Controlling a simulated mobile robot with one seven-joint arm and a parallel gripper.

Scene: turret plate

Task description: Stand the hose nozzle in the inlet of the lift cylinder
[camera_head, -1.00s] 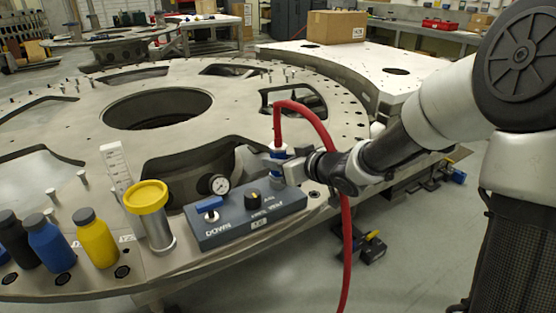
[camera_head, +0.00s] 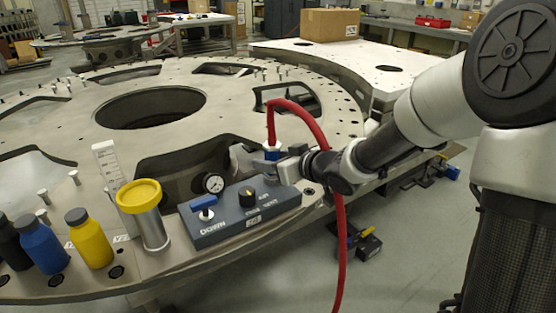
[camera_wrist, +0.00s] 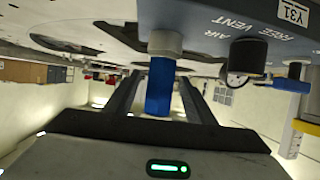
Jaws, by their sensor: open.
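The hose nozzle (camera_head: 271,154) has a blue body with a pale collar. A red hose (camera_head: 305,116) rises from it and loops over to the right, down past the plate edge. My gripper (camera_head: 270,160) is open around the nozzle, behind the right end of the grey control box. In the wrist view the blue body (camera_wrist: 160,85) stands between the two spread fingers, with the pale collar (camera_wrist: 165,42) just beyond. The nozzle's lower end is hidden in the head view. A metal cylinder with a yellow top (camera_head: 140,197) stands upright left of the box; I cannot tell whether it is the lift cylinder.
The control box (camera_head: 240,220) has a blue lever, a black knob and a pressure gauge (camera_head: 213,184). Several bottles, including a yellow one (camera_head: 92,240), stand at the left front. The turret plate (camera_head: 240,95) has large openings and upright pins. A cardboard box (camera_head: 330,22) stands behind.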

